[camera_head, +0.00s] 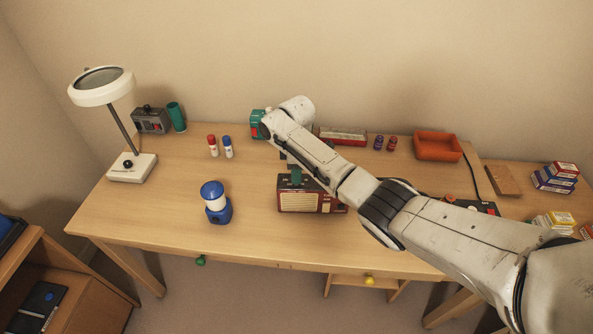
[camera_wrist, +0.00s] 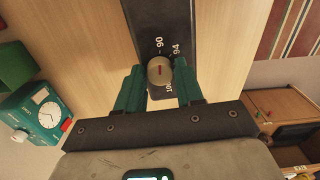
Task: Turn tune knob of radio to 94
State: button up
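The radio (camera_head: 299,201) stands on the desk, with a dark red and cream front. My gripper (camera_head: 295,173) is at its top, partly hidden by my arm. In the wrist view, the round beige tune knob (camera_wrist: 160,70) sits on a black dial strip (camera_wrist: 162,15) printed 90, 94 and 100. A short red mark shows on the knob; I cannot tell exactly which number it points to.
Red and blue bottles, a white lamp (camera_head: 139,165) and an orange tray (camera_head: 437,147) stand farther off. The desk's front left is clear.

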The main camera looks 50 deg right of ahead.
grip_shut()
jog(key=m+p, duration=0.1)
jog(key=m, duration=0.2)
jog(key=shift+r, duration=0.1)
jog(key=shift+m+p, duration=0.4)
jog(key=shift+m, duration=1.9)
jog(key=shift+o, duration=2.1)
grip_release()
